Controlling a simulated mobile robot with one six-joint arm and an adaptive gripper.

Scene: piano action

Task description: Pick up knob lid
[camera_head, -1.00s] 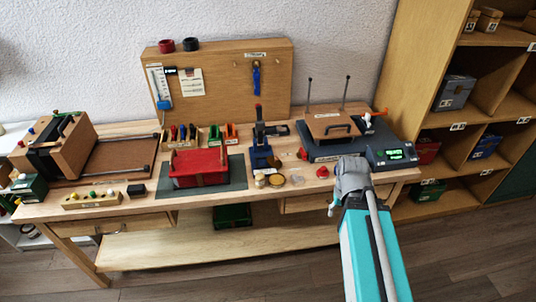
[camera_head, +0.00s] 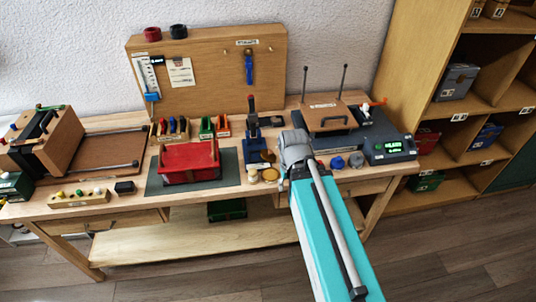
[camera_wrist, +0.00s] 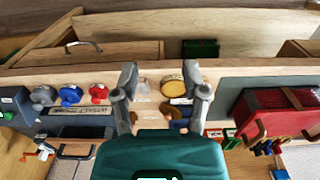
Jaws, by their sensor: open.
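Three knobbed pieces stand in a row near the bench's front edge: grey (camera_wrist: 43,96), blue (camera_wrist: 70,94) and red (camera_wrist: 97,92). I cannot tell which is the knob lid. In the wrist view they lie left of my gripper (camera_wrist: 163,75), with red nearest. My gripper is open, with nothing held between its fingers. A round yellow disc (camera_wrist: 172,87) and a small pale clear piece (camera_wrist: 143,87) show between the fingers, below them. In the head view two of the knobbed pieces show just right of my gripper (camera_head: 294,150); the red one is hidden.
A blue upright tool (camera_head: 253,135), a red box (camera_head: 190,160) and a shelf unit (camera_head: 430,60) are nearby. Bench front edge is close.

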